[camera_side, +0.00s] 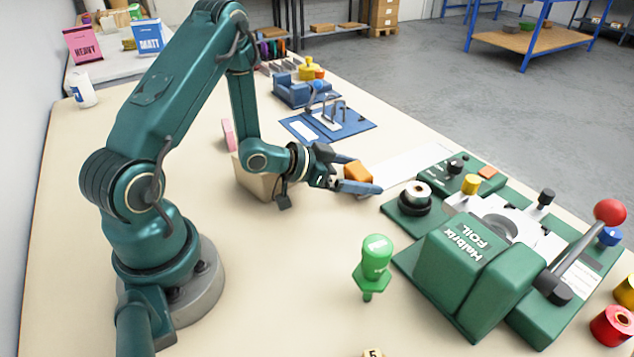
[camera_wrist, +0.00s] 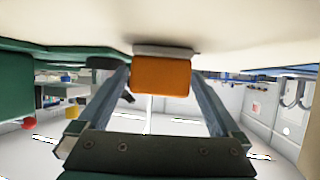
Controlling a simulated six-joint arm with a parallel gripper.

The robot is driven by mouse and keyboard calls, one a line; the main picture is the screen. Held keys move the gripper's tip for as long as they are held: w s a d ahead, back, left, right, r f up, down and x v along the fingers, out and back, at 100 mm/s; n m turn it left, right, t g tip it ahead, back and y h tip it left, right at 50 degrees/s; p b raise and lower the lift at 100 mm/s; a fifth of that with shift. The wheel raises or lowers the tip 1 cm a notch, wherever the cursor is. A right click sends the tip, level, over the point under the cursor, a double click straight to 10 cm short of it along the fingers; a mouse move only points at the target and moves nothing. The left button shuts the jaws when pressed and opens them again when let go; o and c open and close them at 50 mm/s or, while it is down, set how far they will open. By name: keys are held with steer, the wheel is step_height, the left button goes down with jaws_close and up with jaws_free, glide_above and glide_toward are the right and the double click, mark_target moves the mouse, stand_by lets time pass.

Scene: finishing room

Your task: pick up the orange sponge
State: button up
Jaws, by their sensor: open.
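The orange sponge (camera_side: 357,172) is a small block on the cream bench, beyond the middle and left of the green foil machine. My gripper (camera_side: 362,176) reaches it from the left, low over the bench, with its blue-grey fingers apart. In the wrist view, which shows the bench at the top, the sponge (camera_wrist: 160,76) lies centred between the finger ends of my gripper (camera_wrist: 160,78). Narrow gaps show on both sides of it, so the fingers look open around it, not pressing. A grey strip (camera_wrist: 165,51) borders the sponge on its bench side.
The green foil machine (camera_side: 470,255) with a red-knobbed lever (camera_side: 609,212) fills the right. A dark round holder with a roll (camera_side: 416,196) stands close right of my fingers. A green hand stamp (camera_side: 373,262) stands nearer. A blue plate fixture (camera_side: 328,123) lies behind. The front-middle bench is mostly clear.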

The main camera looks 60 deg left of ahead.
steer(key=c, duration=1.2)
